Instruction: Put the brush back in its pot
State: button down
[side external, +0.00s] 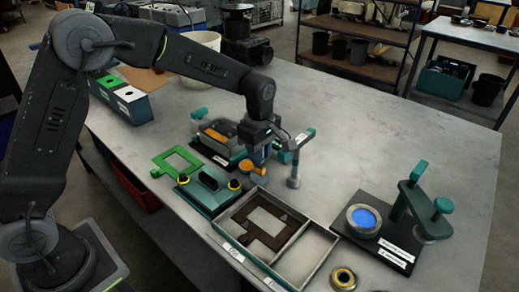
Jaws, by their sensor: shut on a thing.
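My gripper (259,157) points down over the middle of the table, just right of the grey tray fixture. It is shut on a slim thing, which I take to be the brush; the wrist and fingers hide most of it. Blue and orange parts show close around the fingertips, too small to tell apart. I cannot make out the brush's bristles or whether its tip touches anything. I cannot tell for sure which thing is the brush's pot.
A grey post (293,168) stands right of my gripper. In front are a teal block (208,190), a grey divided tray (312,262) and a black fixture with a blue disc (365,217). A green frame (177,161) lies left. The table's back right is clear.

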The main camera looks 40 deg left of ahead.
jog(key=shift+f, duration=1.35)
jog(key=shift+f, duration=0.1)
jog(key=c, duration=0.9)
grip_release()
jog(key=shift+o, duration=0.3)
jog(key=shift+o, duration=0.7)
jog(key=shift+r, duration=3.5)
